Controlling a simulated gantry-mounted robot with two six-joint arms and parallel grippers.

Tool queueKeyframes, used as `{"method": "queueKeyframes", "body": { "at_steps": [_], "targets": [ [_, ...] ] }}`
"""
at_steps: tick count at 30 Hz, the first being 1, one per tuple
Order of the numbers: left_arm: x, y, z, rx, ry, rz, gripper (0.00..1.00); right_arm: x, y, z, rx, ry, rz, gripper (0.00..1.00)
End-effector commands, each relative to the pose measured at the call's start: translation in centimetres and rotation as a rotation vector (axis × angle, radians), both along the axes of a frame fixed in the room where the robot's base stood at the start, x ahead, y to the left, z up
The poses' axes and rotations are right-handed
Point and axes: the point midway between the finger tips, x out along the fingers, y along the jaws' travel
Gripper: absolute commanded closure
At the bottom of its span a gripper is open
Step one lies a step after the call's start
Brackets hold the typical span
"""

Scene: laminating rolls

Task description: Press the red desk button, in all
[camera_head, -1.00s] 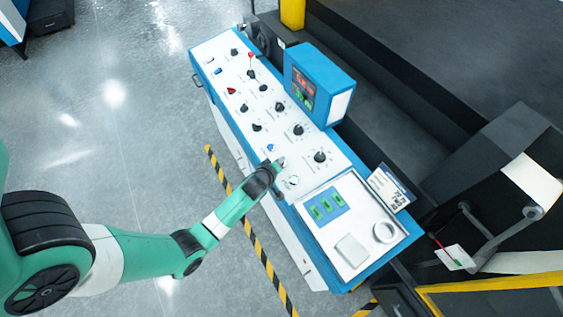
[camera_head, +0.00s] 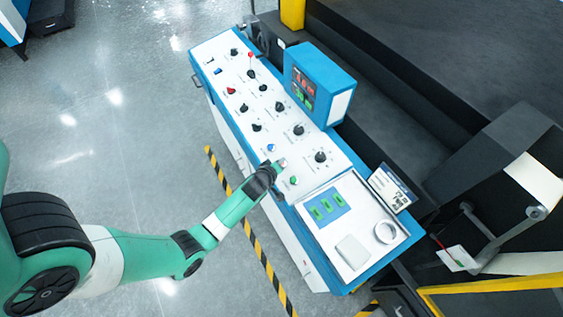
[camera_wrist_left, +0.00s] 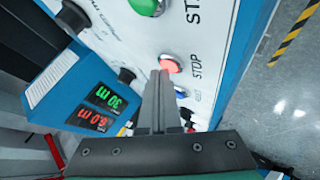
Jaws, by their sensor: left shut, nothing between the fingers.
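The red button (camera_wrist_left: 171,64), marked STOP, looks bright pinkish red in the left wrist view, on the white panel of the control desk (camera_head: 325,187). My left gripper (camera_wrist_left: 162,76) is shut and empty, its fingertips right at the near side of this button; I cannot tell whether they touch it. In the head view my left gripper (camera_head: 280,164) is at the panel's near edge and hides the red button. The green button (camera_head: 294,181) lies just beside the gripper, and it also shows at the top of the left wrist view (camera_wrist_left: 146,6). My right gripper is not in view.
A blue button (camera_head: 271,148) and several black knobs (camera_head: 299,130) sit on the panel around the gripper. A blue display box (camera_head: 322,75) stands at the desk's back edge. A striped floor line (camera_head: 258,248) runs along open floor in front.

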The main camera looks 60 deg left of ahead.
Motion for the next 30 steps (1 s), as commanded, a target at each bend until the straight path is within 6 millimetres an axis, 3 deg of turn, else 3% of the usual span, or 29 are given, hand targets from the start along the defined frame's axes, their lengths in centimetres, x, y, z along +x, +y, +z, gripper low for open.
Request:
{"method": "queueKeyframes", "body": {
  "at_steps": [9,20,30],
  "targets": [
    [-0.3,0.0,1.5,0.000,0.001,0.000,1.00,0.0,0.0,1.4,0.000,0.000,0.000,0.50],
    [-0.3,0.0,1.6,0.000,0.001,0.000,1.00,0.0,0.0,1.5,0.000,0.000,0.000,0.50],
    [-0.8,-0.1,4.8,-0.001,0.000,0.001,1.00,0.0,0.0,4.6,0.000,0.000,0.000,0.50]
  ]
}}
